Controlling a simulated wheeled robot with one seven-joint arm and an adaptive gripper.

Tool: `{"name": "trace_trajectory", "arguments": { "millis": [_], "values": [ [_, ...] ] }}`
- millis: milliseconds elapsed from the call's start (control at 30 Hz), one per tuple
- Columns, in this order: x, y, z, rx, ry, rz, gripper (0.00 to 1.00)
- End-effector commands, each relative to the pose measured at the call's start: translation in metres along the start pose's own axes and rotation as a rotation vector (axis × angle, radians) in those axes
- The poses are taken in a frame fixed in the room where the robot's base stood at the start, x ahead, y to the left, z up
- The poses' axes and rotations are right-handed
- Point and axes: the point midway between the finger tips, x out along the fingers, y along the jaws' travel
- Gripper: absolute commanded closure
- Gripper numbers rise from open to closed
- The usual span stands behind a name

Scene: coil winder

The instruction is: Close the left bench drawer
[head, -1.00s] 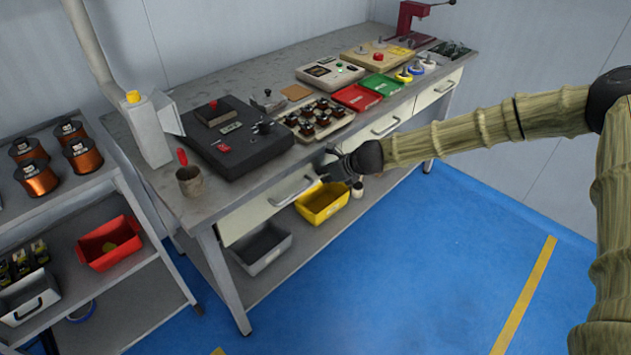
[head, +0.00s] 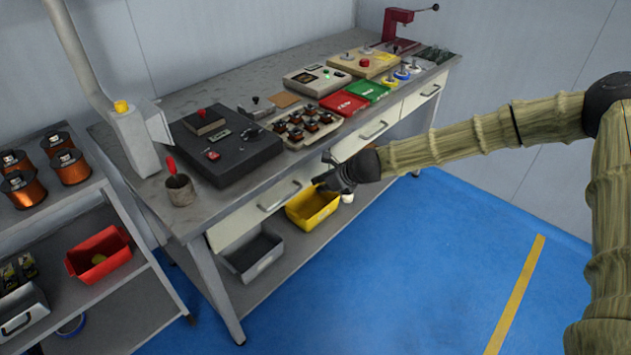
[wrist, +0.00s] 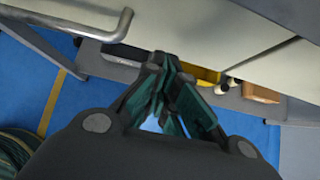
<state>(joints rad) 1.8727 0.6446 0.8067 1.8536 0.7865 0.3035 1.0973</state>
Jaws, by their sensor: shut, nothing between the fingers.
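The left bench drawer has a cream front (head: 237,220) with a grey bar handle (head: 280,196), under the left end of the bench top. Its front looks close to flush with the bench edge, but I cannot tell whether a small gap is left. My gripper (head: 328,178) is shut and empty, just right of that handle and in front of the bench. In the wrist view the closed dark green fingers (wrist: 172,100) point toward the bench's underside. A bar handle (wrist: 85,28) shows there at upper left, apart from the fingers.
The bench top (head: 185,85) carries a black fixture, a parts tray and red and green trays. On the lower shelf stand a yellow bin (head: 312,207), close below my gripper, and a grey bin (head: 252,256). Blue floor (head: 400,270) in front is clear.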

Motion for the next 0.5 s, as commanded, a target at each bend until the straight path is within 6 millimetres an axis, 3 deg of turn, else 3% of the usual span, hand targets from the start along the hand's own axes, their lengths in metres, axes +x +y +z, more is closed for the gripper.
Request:
{"name": "trace_trajectory", "arguments": {
  "millis": [500],
  "values": [
    [-0.073, 0.001, -0.001, -0.003, 0.001, 0.002, 1.00]
  ]
}}
